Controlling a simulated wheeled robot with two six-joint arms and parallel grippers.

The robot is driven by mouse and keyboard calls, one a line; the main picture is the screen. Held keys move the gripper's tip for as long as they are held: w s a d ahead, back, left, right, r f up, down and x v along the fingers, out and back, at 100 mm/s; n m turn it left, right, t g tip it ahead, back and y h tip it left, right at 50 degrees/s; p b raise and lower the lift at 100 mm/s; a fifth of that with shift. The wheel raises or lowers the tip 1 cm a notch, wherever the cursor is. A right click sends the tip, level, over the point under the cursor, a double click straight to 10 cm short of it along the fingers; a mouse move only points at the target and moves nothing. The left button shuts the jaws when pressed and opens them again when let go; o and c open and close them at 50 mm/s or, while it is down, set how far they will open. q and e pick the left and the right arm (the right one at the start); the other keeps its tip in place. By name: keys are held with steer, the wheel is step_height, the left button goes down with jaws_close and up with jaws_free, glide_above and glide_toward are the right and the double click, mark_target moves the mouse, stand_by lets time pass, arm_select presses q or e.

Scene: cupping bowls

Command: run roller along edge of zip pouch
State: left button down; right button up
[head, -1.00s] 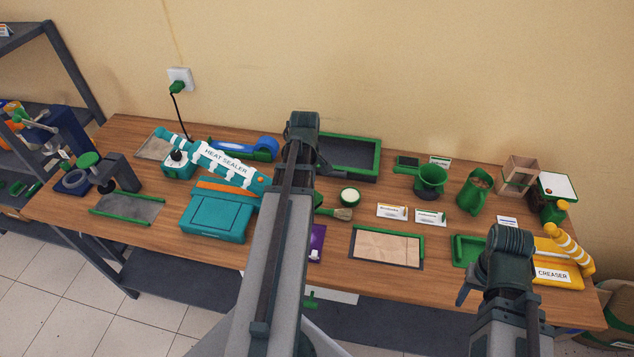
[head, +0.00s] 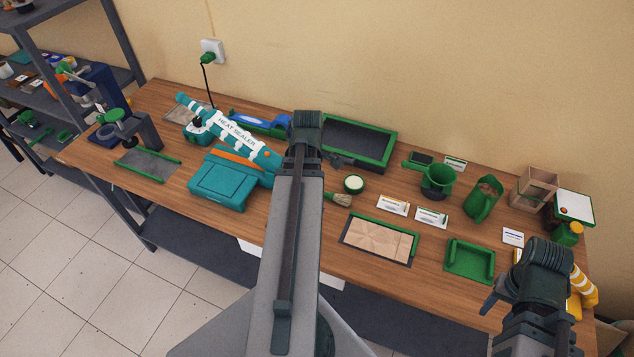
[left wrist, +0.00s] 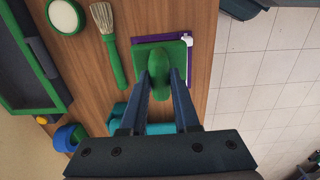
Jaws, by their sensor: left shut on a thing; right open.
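In the left wrist view, my left gripper (left wrist: 161,85) is shut on the rounded grip of a green tool (left wrist: 160,50), taken to be the roller. Its broad green plate lies over the purple zip pouch (left wrist: 193,85). Only the pouch's purple border and a white piece at one corner show. I cannot tell whether the plate touches the pouch. In the head view, my left arm hides the pouch, the tool and the left fingertips. My right gripper (head: 497,296) is open and empty by the table's front right, apart from the pouch.
A brush (left wrist: 110,45) and a round green-rimmed dish (left wrist: 64,17) lie beside the pouch. The teal heat sealer (head: 220,185) stands left of my left arm. A green-framed board (head: 380,240) and a green tray (head: 470,262) lie to the right. The table's front edge is close to the pouch.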

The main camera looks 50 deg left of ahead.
arm_select(q)
steer(key=shift+s+d, duration=0.1)
steer(key=shift+f, duration=0.1)
stand_by(0.5)
step_height(320, 180, down, 5)
steer(key=b, duration=0.5)
steer(key=shift+f, duration=0.1)
steer(key=shift+f+b, duration=0.3)
steer(key=shift+b, duration=0.15)
steer(key=shift+f+b, duration=0.5)
steer(key=shift+b, duration=0.1)
stand_by(1.1)
steer(key=shift+s+a, duration=0.4)
steer(key=shift+a, duration=0.4)
steer(key=shift+s+a, duration=0.4)
steer(key=shift+a, duration=0.35)
steer(key=shift+a, duration=0.1)
